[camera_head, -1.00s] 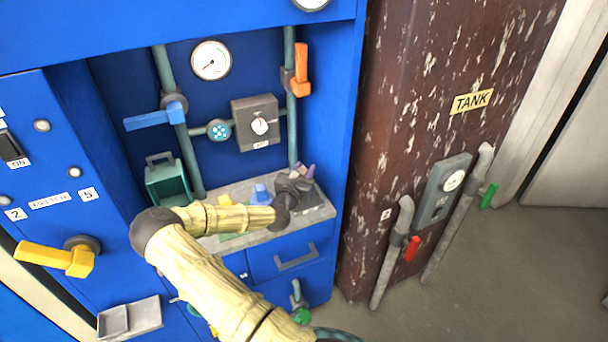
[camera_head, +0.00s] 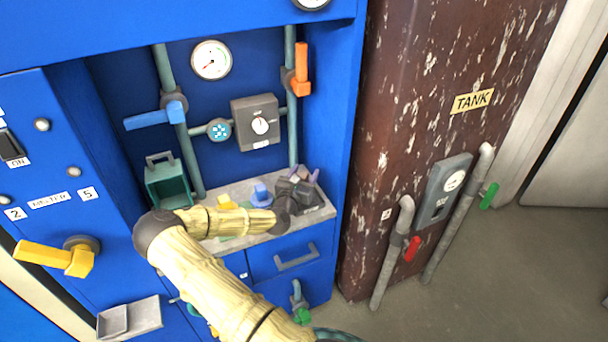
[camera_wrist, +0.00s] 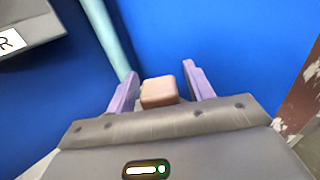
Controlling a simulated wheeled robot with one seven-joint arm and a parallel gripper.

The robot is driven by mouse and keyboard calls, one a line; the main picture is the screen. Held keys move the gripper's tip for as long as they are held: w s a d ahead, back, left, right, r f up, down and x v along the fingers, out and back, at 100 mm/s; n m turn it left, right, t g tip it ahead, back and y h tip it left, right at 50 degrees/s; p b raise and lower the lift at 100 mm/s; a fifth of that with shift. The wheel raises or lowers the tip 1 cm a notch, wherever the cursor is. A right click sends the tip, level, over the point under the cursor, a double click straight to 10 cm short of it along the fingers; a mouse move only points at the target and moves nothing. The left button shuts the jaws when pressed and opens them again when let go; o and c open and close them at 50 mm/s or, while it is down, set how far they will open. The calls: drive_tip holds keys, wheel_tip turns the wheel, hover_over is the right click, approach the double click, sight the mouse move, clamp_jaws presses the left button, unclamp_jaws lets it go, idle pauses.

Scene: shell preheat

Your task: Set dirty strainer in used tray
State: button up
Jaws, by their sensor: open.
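My gripper (camera_head: 305,174) is over the right end of the grey counter, with its purple fingers spread apart. In the wrist view my gripper (camera_wrist: 160,74) has a small pinkish-brown block (camera_wrist: 159,92) between the open fingers, with gaps on both sides. I cannot tell whether this block is part of the dirty strainer; the rest of it is hidden behind the gripper body. A dark grey tray (camera_head: 322,209) shows partly below my gripper at the counter's right end. The gripper hides most of it, and no label is readable.
A blue piece (camera_head: 261,193) and a yellow piece (camera_head: 226,202) sit on the counter (camera_head: 212,191) left of my gripper. A green open box (camera_head: 168,186) is farther left. A vertical pipe (camera_head: 291,110) and a grey gauge box (camera_head: 256,123) are behind. The blue side wall is close on the right.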

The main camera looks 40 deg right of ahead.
drive_tip(key=shift+s+a, duration=0.1)
drive_tip(key=shift+a, duration=0.2)
drive_tip(key=v, duration=1.1)
drive_tip(key=shift+s+a+b, duration=0.1)
drive_tip(key=shift+b, duration=0.25)
